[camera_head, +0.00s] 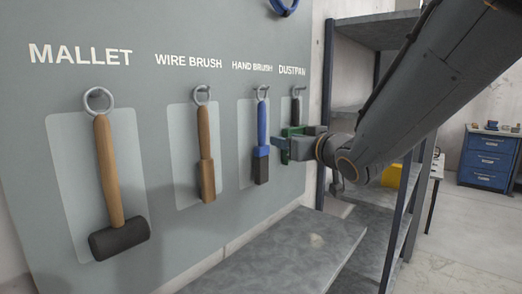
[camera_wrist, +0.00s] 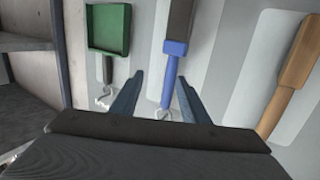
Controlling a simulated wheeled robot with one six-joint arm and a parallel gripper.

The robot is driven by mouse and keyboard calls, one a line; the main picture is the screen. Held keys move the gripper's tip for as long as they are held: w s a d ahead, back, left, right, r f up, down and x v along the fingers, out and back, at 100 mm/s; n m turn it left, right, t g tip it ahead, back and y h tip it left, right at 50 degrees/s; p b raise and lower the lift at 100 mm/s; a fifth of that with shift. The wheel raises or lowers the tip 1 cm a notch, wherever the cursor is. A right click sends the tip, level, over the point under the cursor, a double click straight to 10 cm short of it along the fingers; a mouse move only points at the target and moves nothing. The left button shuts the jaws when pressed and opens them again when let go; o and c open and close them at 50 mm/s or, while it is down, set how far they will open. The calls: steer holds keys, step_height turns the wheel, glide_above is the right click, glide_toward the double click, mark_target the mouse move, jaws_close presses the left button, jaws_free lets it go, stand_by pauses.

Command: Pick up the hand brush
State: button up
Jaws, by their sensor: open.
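The hand brush (camera_head: 261,143) hangs upright from a hook on the grey board, with a blue handle above and a dark brush block below. In the wrist view the hand brush (camera_wrist: 174,50) appears upside down, its blue handle in line with the gap between my fingers. My gripper (camera_head: 281,149) is open and empty, out from the board just right of the brush in the head view. In the wrist view the two fingers of my gripper (camera_wrist: 158,100) lie either side of the lower handle and hook. I cannot tell the remaining distance to the handle.
The wire brush (camera_head: 206,155) and mallet (camera_head: 114,195) hang to the left. The green dustpan (camera_wrist: 109,30) hangs beside the hand brush, partly behind my gripper in the head view. A grey bench top (camera_head: 285,258) lies below; a shelf rack (camera_head: 325,95) stands right.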

mark_target(264, 126)
steer(key=shift+n+y, duration=0.5)
steer(key=shift+y, duration=0.4)
steer(key=shift+w+a+r+p, duration=0.4)
steer(key=shift+w+a+p, duration=0.05)
steer(key=shift+w+a, duration=0.6)
steer(key=shift+w+a+r+p, duration=0.35)
steer(key=shift+w+a+p, duration=0.15)
steer(key=shift+w+a, duration=0.5)
steer(key=shift+w+a+r+p, duration=0.45)
steer(key=shift+w+a, duration=0.45)
steer(key=shift+w, duration=0.25)
jaws_close()
